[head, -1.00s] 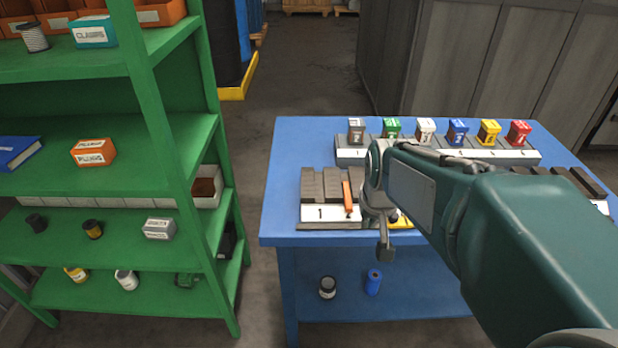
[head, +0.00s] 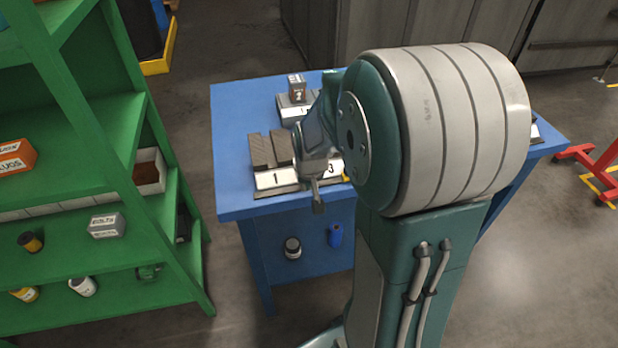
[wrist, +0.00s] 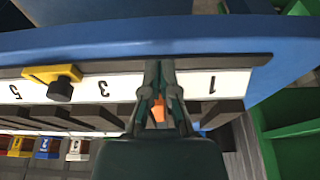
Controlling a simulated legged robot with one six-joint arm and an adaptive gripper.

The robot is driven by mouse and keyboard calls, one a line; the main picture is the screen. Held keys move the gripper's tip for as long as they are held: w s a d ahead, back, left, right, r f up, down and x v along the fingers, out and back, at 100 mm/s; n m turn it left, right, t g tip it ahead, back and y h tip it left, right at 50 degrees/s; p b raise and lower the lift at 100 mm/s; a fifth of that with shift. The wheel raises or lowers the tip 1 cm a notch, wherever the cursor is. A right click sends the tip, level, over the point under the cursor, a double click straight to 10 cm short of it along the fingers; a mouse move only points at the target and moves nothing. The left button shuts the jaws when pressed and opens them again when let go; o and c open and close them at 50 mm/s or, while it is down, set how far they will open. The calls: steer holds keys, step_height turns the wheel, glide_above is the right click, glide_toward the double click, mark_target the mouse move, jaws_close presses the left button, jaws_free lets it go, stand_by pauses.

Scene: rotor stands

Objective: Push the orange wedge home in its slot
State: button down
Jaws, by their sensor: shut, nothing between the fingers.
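The orange wedge (wrist: 158,108) shows in the wrist view through the gap between the fingers of my gripper (wrist: 160,66). It is at the slotted block, between labels 1 and 3; how deep it sits cannot be told. The slotted block's white label strip (wrist: 115,88) runs along the table edge, upside down in this view. My gripper is shut with nothing in it, its tips over the strip. In the head view my gripper (head: 317,203) hangs at the block's front (head: 277,178), and the wedge is hidden behind it.
A yellow clip with a black knob (wrist: 50,74) is on the strip beside label 3. A second rack (head: 292,103) stands farther back on the blue table (head: 240,120). A green shelf (head: 110,175) stands to the left, with a floor gap between.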

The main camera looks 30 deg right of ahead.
steer(key=w+d, duration=0.2)
steer(key=w, duration=0.1)
steer(key=shift+w+a+r, duration=0.1)
steer(key=shift+a, duration=0.25)
steer(key=shift+w+d, duration=0.25)
steer(key=shift+w, duration=0.55)
steer(key=shift+w+d, duration=0.2)
steer(key=shift+d, duration=0.05)
steer(key=shift+s+a, duration=0.1)
